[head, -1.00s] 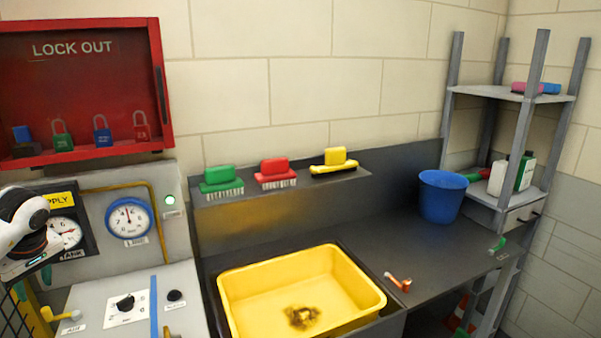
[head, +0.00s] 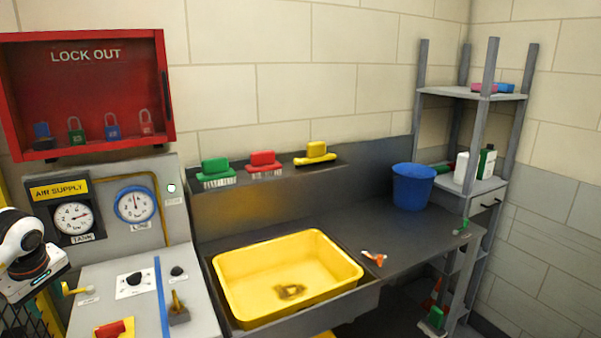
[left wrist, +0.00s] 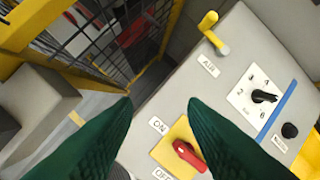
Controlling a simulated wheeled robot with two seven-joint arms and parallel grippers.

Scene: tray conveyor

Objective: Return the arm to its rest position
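My left arm comes in at the left edge of the head view, and its gripper (head: 40,288) is in front of the air supply panel, left of the grey control console (head: 92,282). In the left wrist view the two dark green fingers (left wrist: 160,104) are apart with nothing between them. Past them lie the console top and a red rotary switch (left wrist: 184,153) on a yellow plate, marked ON and OFF. That switch also shows at the bottom of the head view (head: 113,328). My right gripper is in neither view.
A yellow lever (left wrist: 210,30) and a black knob (left wrist: 264,97) stick up from the console. A black mesh fence (left wrist: 110,40) with yellow posts stands beside it. A yellow tub (head: 345,278), blue bucket (head: 413,187) and grey shelf rack (head: 470,95) are farther right.

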